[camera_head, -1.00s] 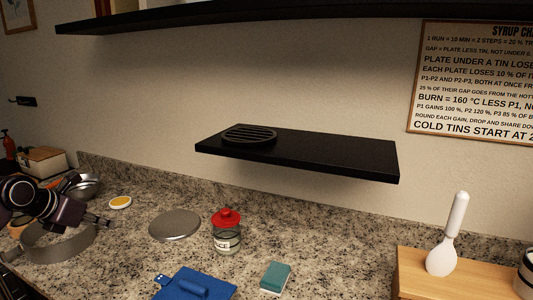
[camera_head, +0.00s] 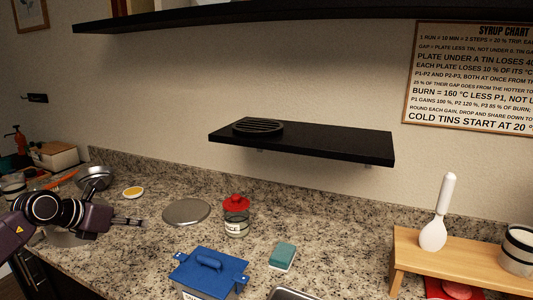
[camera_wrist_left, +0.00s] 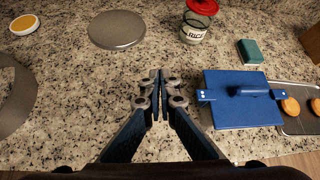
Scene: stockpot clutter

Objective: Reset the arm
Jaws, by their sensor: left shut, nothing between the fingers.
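My left gripper (camera_head: 130,222) is at the left of the head view, above the granite counter, with its fingers pointing right. In the left wrist view the two fingers (camera_wrist_left: 159,80) are together with nothing between them. My right gripper is in neither view now.
A black shelf (camera_head: 330,143) juts from the wall. A wooden stand (camera_head: 450,256) is at right. Bare granite lies around the fingers.

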